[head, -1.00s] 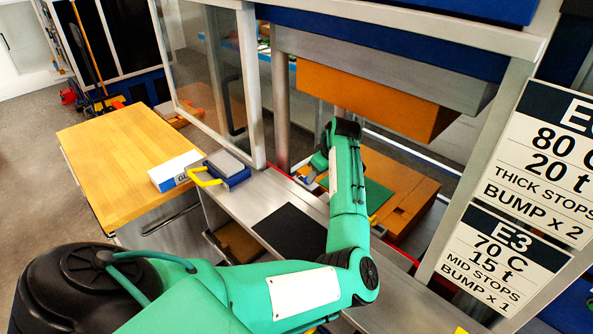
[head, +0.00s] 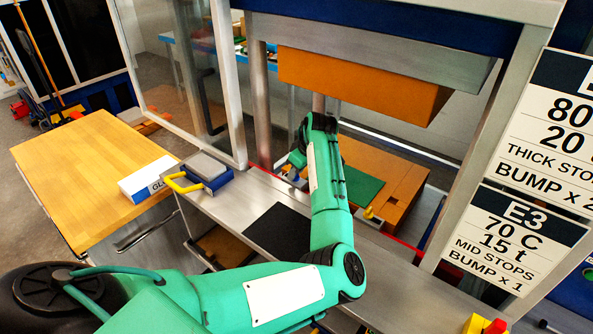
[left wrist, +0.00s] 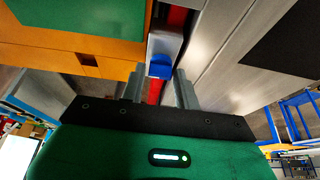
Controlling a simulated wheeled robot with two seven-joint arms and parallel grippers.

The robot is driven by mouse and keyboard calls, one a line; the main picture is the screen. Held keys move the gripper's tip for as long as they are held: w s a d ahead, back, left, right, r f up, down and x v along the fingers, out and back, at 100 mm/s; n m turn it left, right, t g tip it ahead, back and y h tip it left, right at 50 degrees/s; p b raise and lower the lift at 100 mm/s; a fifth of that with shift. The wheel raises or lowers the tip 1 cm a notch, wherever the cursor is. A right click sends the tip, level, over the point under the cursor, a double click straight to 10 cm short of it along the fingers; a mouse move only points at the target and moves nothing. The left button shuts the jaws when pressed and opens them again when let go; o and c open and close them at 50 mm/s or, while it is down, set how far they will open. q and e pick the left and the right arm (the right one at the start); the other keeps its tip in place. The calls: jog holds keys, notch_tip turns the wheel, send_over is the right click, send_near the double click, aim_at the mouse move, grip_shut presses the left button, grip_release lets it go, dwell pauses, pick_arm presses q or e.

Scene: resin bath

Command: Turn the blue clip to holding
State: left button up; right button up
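The blue clip (left wrist: 160,68) shows in the left wrist view as a small blue piece at the end of a white-grey block (left wrist: 165,44), beside a red strip. My left gripper (left wrist: 157,88) is open, its two grey fingers apart. The clip lies just beyond and between the fingertips in the picture; I cannot tell whether they touch it. In the head view my left forearm reaches over the metal ledge and hides most of the gripper and the clip. My right gripper is not in view.
An orange block (head: 360,85) hangs above an orange base with a green plate (head: 358,188). A dark mat (head: 280,232) lies on the metal ledge (head: 232,212). A yellow-handled blue-grey block (head: 205,170) stands at its left end. Signs (head: 515,240) hang at right.

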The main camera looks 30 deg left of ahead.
pick_arm(q)
jog(key=c, duration=0.6)
jog(key=shift+o, duration=0.2)
jog(key=shift+s+r+m+t+p, duration=0.1)
jog(key=shift+r+m+t+p, duration=0.15)
jog(key=shift+m+p, duration=0.7)
jog(key=m+t+p, duration=0.1)
jog(key=m+p, duration=0.1)
jog(key=p, duration=0.1)
jog(key=m+h+p, duration=0.1)
jog(key=m+p, duration=0.2)
jog(key=m+t+p, duration=0.1)
jog(key=m+p, duration=0.1)
jog(key=shift+s+a+m+t+h+p, duration=0.2)
jog(key=shift+a+m+t+h+p, duration=0.1)
jog(key=shift+m+t+p, duration=0.1)
jog(key=shift+f+m+t+h+p, duration=0.2)
jog(key=shift+m+h+p, duration=0.35)
jog(key=shift+m, duration=0.7)
jog(key=m, duration=0.2)
jog(key=shift+a+m+h, duration=0.1)
jog(key=shift+m+h, duration=0.2)
jog(key=shift+h, duration=0.05)
jog(key=shift+m+t+h, duration=0.25)
jog(key=shift+m+h, duration=0.45)
jog(key=shift+m, duration=0.8)
jog(key=o, duration=1)
